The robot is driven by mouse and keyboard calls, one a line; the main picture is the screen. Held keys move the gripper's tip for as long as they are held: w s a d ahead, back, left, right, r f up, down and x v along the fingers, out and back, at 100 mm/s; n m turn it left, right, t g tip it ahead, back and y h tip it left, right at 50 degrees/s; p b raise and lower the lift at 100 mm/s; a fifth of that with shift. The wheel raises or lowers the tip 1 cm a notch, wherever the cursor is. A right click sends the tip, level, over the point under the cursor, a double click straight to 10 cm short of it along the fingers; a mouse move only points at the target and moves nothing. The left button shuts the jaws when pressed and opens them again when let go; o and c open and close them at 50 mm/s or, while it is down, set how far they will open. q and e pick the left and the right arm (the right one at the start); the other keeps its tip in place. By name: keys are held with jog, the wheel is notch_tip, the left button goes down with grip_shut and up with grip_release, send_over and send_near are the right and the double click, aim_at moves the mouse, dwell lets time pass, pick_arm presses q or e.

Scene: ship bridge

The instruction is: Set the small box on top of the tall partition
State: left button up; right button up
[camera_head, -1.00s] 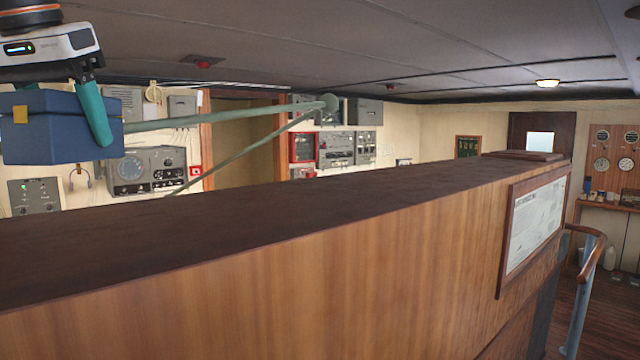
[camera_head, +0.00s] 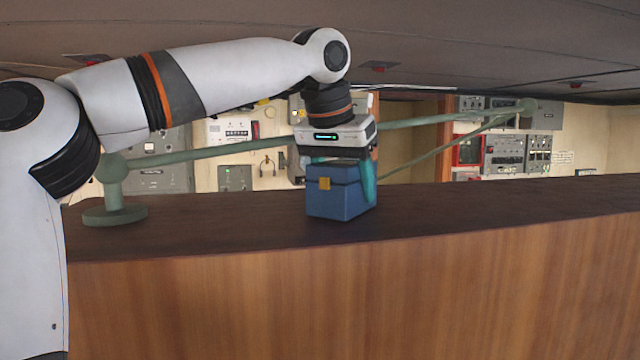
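The small box (camera_head: 338,199) is blue with a yellow clasp on its front. It is upright at the top of the tall partition (camera_head: 460,245), over the dark top surface, with no clear gap beneath it; I cannot tell if its full weight rests there. My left gripper (camera_head: 345,172) points down over the box from above. Its teal fingers straddle the box, one along the right side, the other mostly hidden behind the lid. It appears shut on the box. My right gripper is not in view.
A green rail post with a round base (camera_head: 115,213) stands on the partition top at the left, and its green rail (camera_head: 220,150) runs behind the box. The partition top (camera_head: 500,205) is clear to the right. The ceiling (camera_head: 480,45) is low above my arm.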

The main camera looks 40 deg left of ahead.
pick_arm(q)
jog(key=shift+s+a, duration=0.45)
jog(key=shift+w+d+f, duration=0.1)
jog(key=shift+w+d, duration=0.1)
jog(key=shift+w, duration=0.1)
jog(key=o, duration=0.9)
jog(key=shift+w+d, duration=0.2)
jog(key=shift+d, duration=0.05)
jog(key=shift+o, duration=1.2)
jog(key=shift+w+d, duration=0.1)
jog(key=shift+s, duration=0.2)
jog(key=shift+s+a+r, duration=0.2)
jog(key=shift+a, duration=0.1)
jog(key=v, duration=1)
jog(key=shift+d, duration=0.2)
jog(key=shift+s+r, duration=0.1)
jog(key=shift+r, duration=0.55)
jog(key=shift+s+r, duration=0.1)
jog(key=shift+r, duration=0.05)
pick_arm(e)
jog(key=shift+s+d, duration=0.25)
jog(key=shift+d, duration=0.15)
